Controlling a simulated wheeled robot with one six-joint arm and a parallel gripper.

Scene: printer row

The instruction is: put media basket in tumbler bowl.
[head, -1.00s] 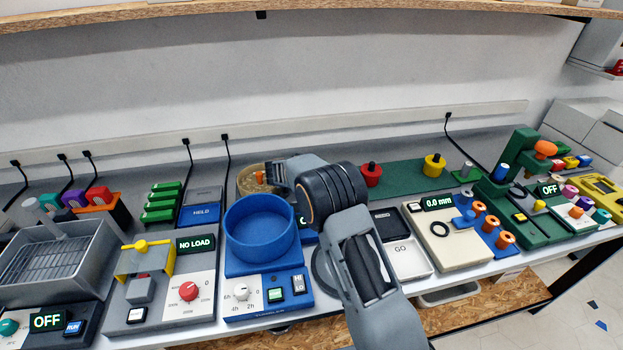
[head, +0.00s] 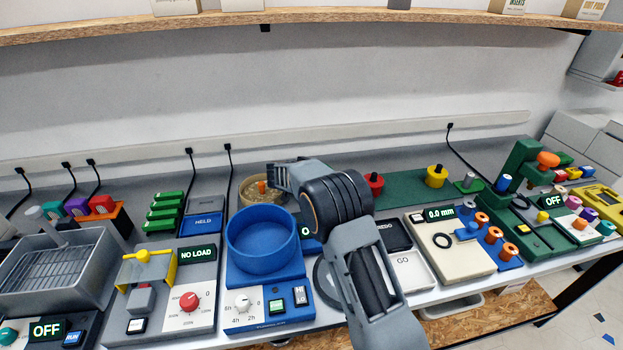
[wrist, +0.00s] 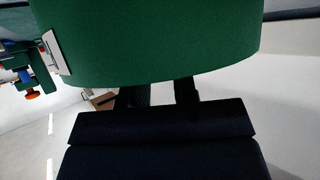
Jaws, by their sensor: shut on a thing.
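The media basket (head: 249,197) is a round tan container with an orange post, just behind the blue tumbler bowl (head: 262,239). The bowl is round and open and sits on a blue base with a dial; its inside looks empty. My gripper (head: 272,177) is at the right rim of the basket and shut on it. The gripper hides the basket's right side, and the bowl hides its lower front. The wrist view shows two dark fingers meeting a large green curved surface, whose identity I cannot tell. I cannot tell whether the basket is lifted.
A grey and yellow NO LOAD device (head: 158,295) stands left of the bowl, with a HELD box (head: 202,224) behind it. A GO tray (head: 408,268) is right of my arm. A green mat (head: 405,187) with red and yellow knobs lies behind. A shelf (head: 330,17) runs above.

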